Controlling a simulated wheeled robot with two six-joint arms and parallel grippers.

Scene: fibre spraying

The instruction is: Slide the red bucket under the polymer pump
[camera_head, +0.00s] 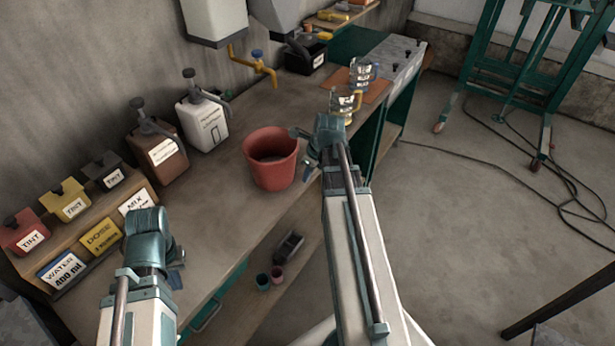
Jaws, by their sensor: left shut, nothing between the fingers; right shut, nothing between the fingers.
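The red bucket (271,172) stands upright and looks empty on the workbench, right of the pump bottles. A brown pump jug (160,160) stands further left. The bucket is apart from both. My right gripper (304,150) is shut and empty beside the bucket's right rim; I cannot tell whether it touches. My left gripper (177,260) is shut and empty over the bench's front left, partly hidden by its wrist.
A yellow tap (252,65) hangs from a wall tank behind the bucket. Metal cups (345,103) stand on an orange mat at the right. The bench between bucket and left gripper is clear.

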